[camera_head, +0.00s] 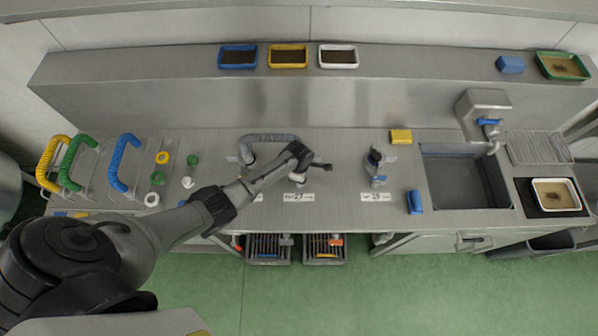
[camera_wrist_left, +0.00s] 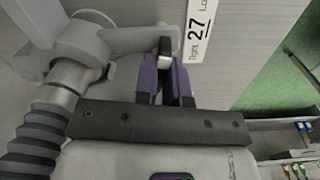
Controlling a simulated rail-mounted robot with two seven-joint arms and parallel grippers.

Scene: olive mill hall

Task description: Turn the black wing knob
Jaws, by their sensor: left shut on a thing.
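In the left wrist view, my left gripper (camera_wrist_left: 166,66) has its two purple fingers shut on the black wing knob (camera_wrist_left: 165,45). Only the knob's upper end shows between and beyond the fingertips; the rest is hidden. The knob sits at the end of a grey valve fitting (camera_wrist_left: 85,42), which joins a ribbed grey hose (camera_wrist_left: 38,135). In the head view, my left arm reaches from the lower left to this fitting at the middle of the counter, and the dark gripper (camera_head: 303,158) covers most of it. My right gripper is not in view.
A label reading 27 (camera_head: 299,197) lies just in front of the fitting. A second fitting (camera_head: 376,165), a blue block (camera_head: 414,202) and a sink (camera_head: 462,180) stand to the right. Coloured hoses (camera_head: 122,160) and rings lie left. Small trays (camera_head: 289,57) line the back shelf.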

